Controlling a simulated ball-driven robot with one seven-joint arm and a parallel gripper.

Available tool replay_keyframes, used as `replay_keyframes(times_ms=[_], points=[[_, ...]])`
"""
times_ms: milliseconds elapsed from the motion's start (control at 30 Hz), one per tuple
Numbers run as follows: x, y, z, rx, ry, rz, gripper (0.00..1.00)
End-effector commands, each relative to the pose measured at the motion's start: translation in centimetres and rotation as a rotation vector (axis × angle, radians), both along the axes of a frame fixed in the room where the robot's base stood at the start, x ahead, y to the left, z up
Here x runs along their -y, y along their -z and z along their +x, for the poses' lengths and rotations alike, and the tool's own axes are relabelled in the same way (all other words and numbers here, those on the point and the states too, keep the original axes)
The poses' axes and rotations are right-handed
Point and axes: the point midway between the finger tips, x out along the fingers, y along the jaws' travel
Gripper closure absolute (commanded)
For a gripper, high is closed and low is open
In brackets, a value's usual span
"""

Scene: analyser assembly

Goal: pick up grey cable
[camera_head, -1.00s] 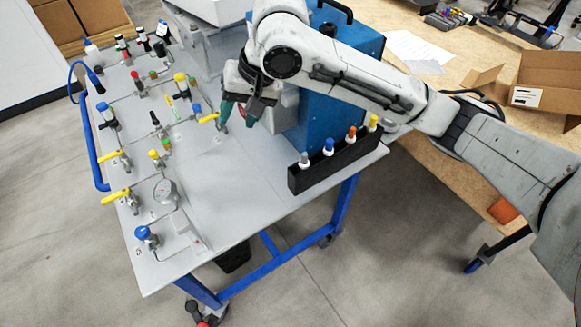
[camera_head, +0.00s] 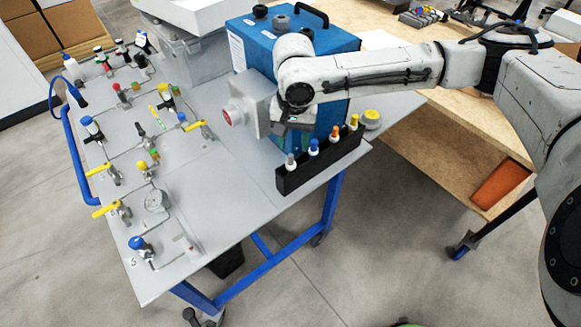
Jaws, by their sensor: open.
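The grey cable (camera_head: 290,163) shows as a grey-topped plug with a white lower part. It stands upright at the left end of a black rack (camera_head: 318,169) on the front right of the grey table. Blue, orange and yellow-topped plugs stand to its right in the same rack. My gripper (camera_head: 298,138) points down just behind and above the grey and blue plugs. It is open, and I see nothing held in it. Its fingers are small and hard to make out against the blue analyser box (camera_head: 335,45).
The blue box stands directly behind the rack, with a grey housing and red port (camera_head: 234,116) on its left. Pipework with yellow-handled valves (camera_head: 104,171) covers the table's left side. The table's front middle is clear. A yellow round part (camera_head: 372,118) lies right of the rack.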

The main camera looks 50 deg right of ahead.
Motion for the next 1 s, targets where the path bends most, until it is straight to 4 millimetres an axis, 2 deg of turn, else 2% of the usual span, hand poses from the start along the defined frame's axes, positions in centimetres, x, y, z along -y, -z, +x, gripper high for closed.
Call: replay_keyframes(times_ms=[233,400,667,1000], points=[[-1.3,2.9,-0.1,-0.004,-0.003,0.0,0.54],[-1.2,4.8,-0.1,0.0,0.0,0.001,0.54],[-1.2,5.1,-0.1,0.0,-0.001,0.001,0.54],[-1.2,5.1,-0.1,0.0,-0.001,0.001,0.85]])
